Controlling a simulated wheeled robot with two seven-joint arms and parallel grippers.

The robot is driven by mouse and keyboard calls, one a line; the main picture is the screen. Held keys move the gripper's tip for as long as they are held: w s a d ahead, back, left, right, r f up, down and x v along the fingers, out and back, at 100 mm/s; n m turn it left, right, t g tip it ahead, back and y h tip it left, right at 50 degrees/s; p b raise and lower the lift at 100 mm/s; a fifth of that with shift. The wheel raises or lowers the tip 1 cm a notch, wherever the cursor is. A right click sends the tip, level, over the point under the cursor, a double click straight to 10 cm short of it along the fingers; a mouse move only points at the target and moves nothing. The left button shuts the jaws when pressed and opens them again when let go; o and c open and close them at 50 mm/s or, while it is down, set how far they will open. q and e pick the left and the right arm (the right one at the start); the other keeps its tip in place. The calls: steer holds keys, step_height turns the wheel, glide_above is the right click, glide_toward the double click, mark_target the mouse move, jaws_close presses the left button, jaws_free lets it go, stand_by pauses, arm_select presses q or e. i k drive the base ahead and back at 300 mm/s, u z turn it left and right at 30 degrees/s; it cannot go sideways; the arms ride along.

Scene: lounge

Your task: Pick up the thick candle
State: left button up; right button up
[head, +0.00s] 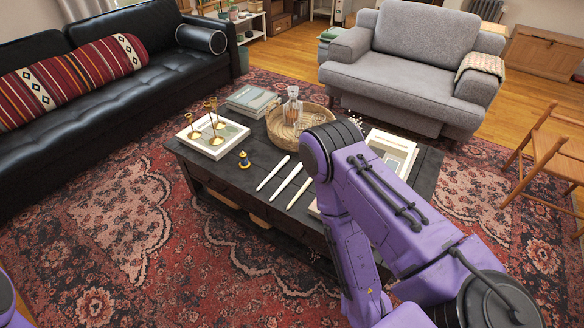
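Three slim, pale candles lie side by side on the dark coffee table (232,178): a left one (272,172), a middle one (286,186) and a right, more cream one (300,193). I cannot tell surely which is the thick candle; they look close in thickness. My purple right arm comes in from the right and bends down in front of the table, just right of the candles. Its gripper is not visible. Only a purple bit of my left side shows at the bottom left corner, with no gripper.
The table also holds gold candlesticks (211,118) on a book, a small yellow-and-blue object (244,159), stacked books (252,101), a woven tray (318,114) with a glass decanter (292,106), and a book (391,150). A black sofa (95,105), grey armchair (412,75) and wooden chair (552,150) surround it.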

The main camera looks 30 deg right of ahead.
mark_target(287, 181)
steer(key=z, duration=0.45)
steer(key=i, duration=0.9)
steer(key=z, duration=0.65)
